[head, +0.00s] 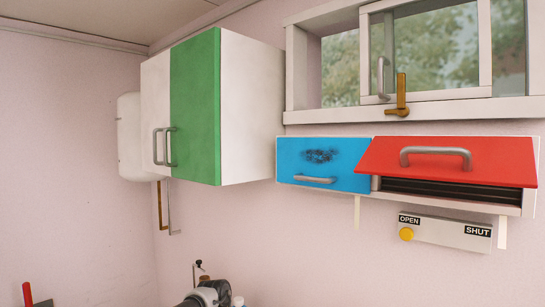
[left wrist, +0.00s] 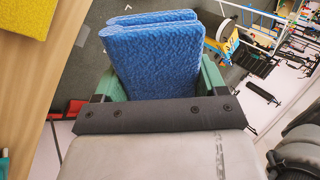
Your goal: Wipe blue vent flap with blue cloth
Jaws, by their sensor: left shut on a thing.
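The blue vent flap (head: 345,172) is on the wall unit under the window in the head view. It lies closed, with a grey bar handle (head: 314,180) and a dark smudge (head: 319,156) on its upper middle. In the left wrist view the blue cloth (left wrist: 155,52) is a folded, textured pad between the green fingers of my left gripper (left wrist: 157,82), which is shut on it. The cloth is apart from the flap; neither shows in the other's view. My right gripper is not in view.
A red flap (head: 440,160) beside the blue one is tilted out over dark slats. Below it is a panel (head: 450,235) marked OPEN and SHUT with a yellow knob (head: 406,234). A white and green cabinet (head: 196,110) juts out at left. A yellow thing (left wrist: 25,15) lies on wood.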

